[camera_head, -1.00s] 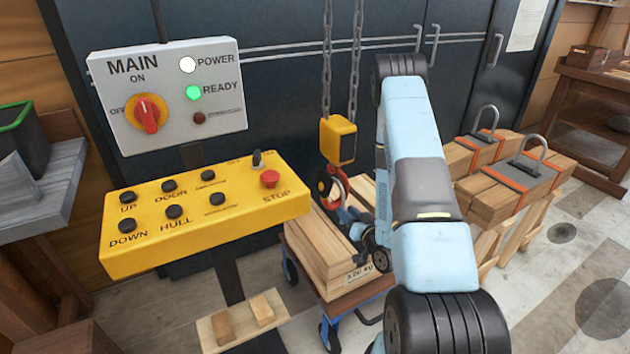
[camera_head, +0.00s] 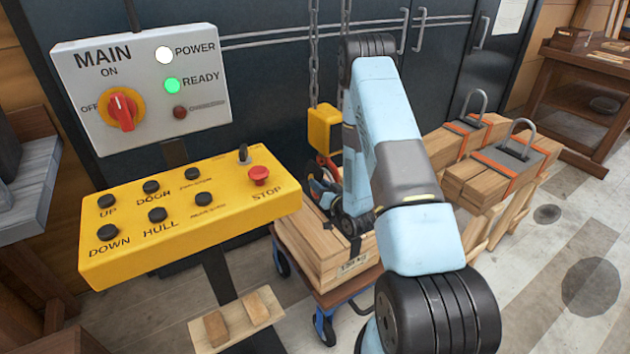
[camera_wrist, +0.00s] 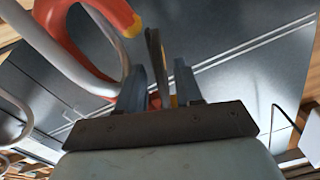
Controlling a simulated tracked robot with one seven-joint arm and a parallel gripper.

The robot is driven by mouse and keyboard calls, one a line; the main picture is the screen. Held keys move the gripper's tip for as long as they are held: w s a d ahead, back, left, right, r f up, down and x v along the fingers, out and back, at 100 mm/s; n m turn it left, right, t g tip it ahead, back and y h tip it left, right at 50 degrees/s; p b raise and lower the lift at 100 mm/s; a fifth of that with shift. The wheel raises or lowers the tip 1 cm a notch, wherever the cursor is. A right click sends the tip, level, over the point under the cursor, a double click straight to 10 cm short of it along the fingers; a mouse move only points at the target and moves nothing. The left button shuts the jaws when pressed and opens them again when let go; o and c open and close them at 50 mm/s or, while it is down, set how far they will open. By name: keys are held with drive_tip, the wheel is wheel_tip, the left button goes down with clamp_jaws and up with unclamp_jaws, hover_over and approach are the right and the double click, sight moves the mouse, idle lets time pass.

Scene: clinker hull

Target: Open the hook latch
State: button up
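A thin dark strip (camera_wrist: 156,55), seemingly the latch, stands between my gripper's fingers (camera_wrist: 158,85). The fingers are apart, one on each side of it, with gaps showing. Whether either finger touches it I cannot tell. In the head view my gripper (camera_head: 322,188) is at the hook, partly hidden by my arm.
The yellow control box (camera_head: 190,218) and grey main switch panel (camera_head: 140,85) stand at the left, with a green ready light. More strapped timber (camera_head: 480,180) with metal loops lies right. Dark cabinets stand behind.

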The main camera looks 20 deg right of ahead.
sight(315, 174)
drive_tip(key=shift+x, duration=1.65)
drive_tip(key=shift+c, duration=0.2)
clamp_jaws()
